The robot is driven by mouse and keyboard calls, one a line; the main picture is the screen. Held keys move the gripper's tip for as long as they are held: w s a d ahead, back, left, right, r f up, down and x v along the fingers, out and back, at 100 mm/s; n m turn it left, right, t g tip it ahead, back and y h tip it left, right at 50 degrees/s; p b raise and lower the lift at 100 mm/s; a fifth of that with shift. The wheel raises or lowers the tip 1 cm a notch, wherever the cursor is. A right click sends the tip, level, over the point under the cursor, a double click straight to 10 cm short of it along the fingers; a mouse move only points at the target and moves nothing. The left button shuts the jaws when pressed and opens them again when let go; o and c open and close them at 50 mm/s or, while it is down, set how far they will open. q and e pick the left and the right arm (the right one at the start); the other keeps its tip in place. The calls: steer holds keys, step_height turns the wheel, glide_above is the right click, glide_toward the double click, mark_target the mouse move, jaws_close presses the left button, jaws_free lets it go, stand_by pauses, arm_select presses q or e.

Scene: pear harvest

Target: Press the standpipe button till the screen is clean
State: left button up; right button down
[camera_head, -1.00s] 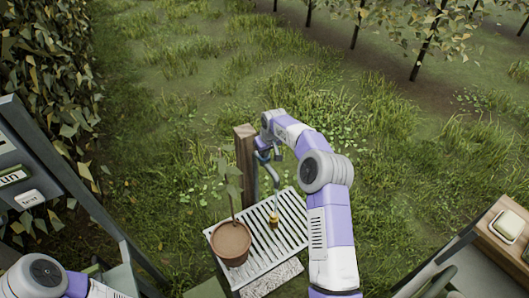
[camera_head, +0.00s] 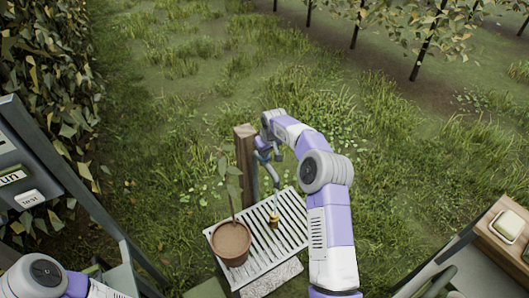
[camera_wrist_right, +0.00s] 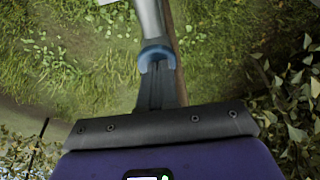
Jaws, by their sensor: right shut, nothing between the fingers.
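The standpipe is a wooden post (camera_head: 245,158) with a grey curved pipe (camera_head: 273,177) beside it, behind the slatted rack. My right gripper (camera_head: 264,154) is at the top of the pipe, its fingers small in the head view. In the right wrist view, the dark fingers (camera_wrist_right: 160,88) are together and empty, with their tips at a blue collar-like part (camera_wrist_right: 157,56) on the grey pipe (camera_wrist_right: 150,18); I cannot tell whether this is the button. A small brass-coloured piece (camera_head: 275,220), possibly the screen, is on the rack below the spout; its cleanness is too small to judge. My left gripper is out of view.
A brown pot (camera_head: 231,246) with a leafy plant stands on the left of the white slatted rack (camera_head: 291,232). A grey panel frame (camera_head: 60,185) is at left, and a wooden-topped bench (camera_head: 497,232) at right. Open grass lies beyond the post.

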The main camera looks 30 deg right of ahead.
steer(key=shift+s+d+f, duration=0.1)
steer(key=shift+s+f, duration=0.25)
steer(key=shift+f, duration=0.25)
steer(key=r+p, duration=0.2)
steer(key=r, duration=0.1)
steer(key=r+p, duration=0.1)
steer(key=r, duration=0.1)
steer(key=shift+w+r, duration=0.25)
steer(key=b+v, duration=0.1)
steer(key=v, duration=0.8)
steer(key=shift+r, duration=0.35)
